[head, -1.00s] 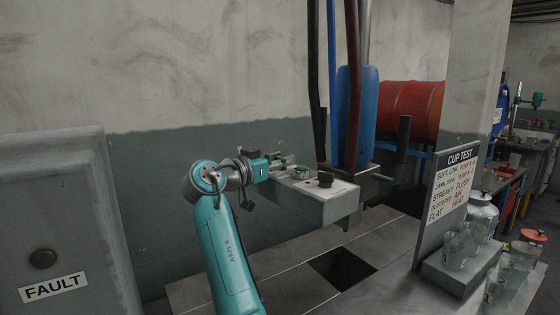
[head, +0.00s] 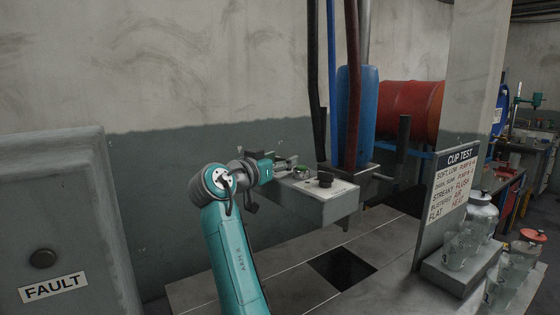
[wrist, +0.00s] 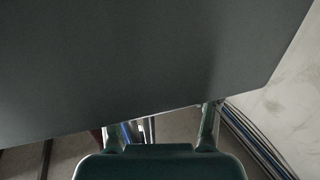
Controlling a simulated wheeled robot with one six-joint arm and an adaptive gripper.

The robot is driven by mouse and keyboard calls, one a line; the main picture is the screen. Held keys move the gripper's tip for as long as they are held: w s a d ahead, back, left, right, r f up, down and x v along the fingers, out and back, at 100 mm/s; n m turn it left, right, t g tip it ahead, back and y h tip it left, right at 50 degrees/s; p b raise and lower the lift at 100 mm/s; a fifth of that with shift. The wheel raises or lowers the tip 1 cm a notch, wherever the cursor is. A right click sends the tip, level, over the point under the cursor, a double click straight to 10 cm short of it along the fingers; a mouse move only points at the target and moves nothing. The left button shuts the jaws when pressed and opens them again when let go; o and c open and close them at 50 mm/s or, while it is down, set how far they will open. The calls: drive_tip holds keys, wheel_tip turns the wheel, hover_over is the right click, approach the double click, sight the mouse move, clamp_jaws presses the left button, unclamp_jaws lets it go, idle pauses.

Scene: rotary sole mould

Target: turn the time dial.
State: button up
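A black round dial (head: 325,179) stands on top of a pale grey control box (head: 318,207), near its right part. I take it for the time dial; its marks are too small to read. My gripper (head: 281,166) is at the left end of the box, left of the dial and apart from it. In the wrist view my gripper (wrist: 160,125) has its two fingers spread, with nothing between them. A large dark grey surface (wrist: 150,60) fills most of that view; the dial does not show there.
Dark and red hoses (head: 353,90) hang behind the box, by a blue cylinder (head: 369,120). A CUP TEST sign (head: 456,180) and glass jars stand right. A square dark opening (head: 342,269) lies below.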

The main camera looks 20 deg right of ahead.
drive_tip(key=v, duration=0.7)
drive_tip(key=shift+a, duration=0.15)
drive_tip(key=shift+s, duration=0.15)
